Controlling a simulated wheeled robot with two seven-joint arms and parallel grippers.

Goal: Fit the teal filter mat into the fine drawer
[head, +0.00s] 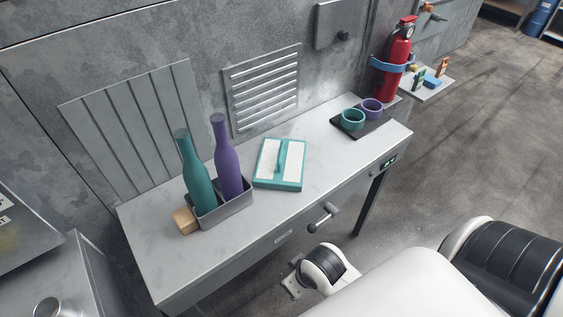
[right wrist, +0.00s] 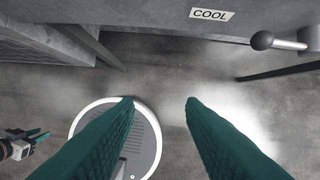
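A flat teal-framed mat with white panels and a teal bar across its middle (head: 280,163) lies on the worktop (head: 330,165) in the head view. I take it to be the teal filter mat. My right gripper (right wrist: 160,102) is open and empty in the right wrist view, its two teal fingers well apart over the floor. I see no drawer that I can name as the fine drawer. What seems my left gripper (right wrist: 37,134) is small at the left edge of the right wrist view.
A metal tray (head: 226,212) holds a teal bottle (head: 197,180) and a purple bottle (head: 228,165), beside a wooden block (head: 185,221). Teal (head: 352,120) and purple (head: 371,109) rings stand on a dark pad. A lever handle (head: 321,218) juts from the bench front.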

